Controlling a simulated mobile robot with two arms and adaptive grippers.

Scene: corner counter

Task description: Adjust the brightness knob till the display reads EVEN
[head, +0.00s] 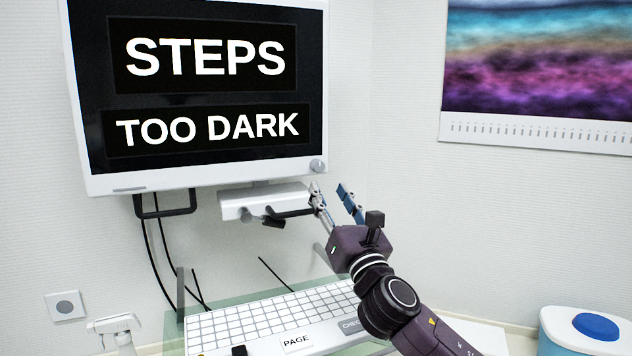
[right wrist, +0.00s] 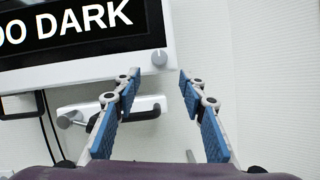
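The display (head: 90,120) hangs on the wall at the upper left and reads "STEPS" above "TOO DARK". The brightness knob (head: 317,166) is a small round grey knob at the lower right corner of its white frame. It also shows in the right wrist view (right wrist: 159,58), ahead of the fingers and a little left of the gap's middle. My right gripper (head: 332,190) is open and empty, just below and right of the knob, apart from it. Its blue-padded fingers also show in the right wrist view (right wrist: 158,82). My left gripper is not in view.
A white mount with a dark handle (head: 290,212) sits below the display, close to the right gripper. A white keyboard (head: 265,315) lies on a glass shelf below. A spray bottle (head: 115,328) and a blue-lidded tub (head: 585,330) stand at the sides.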

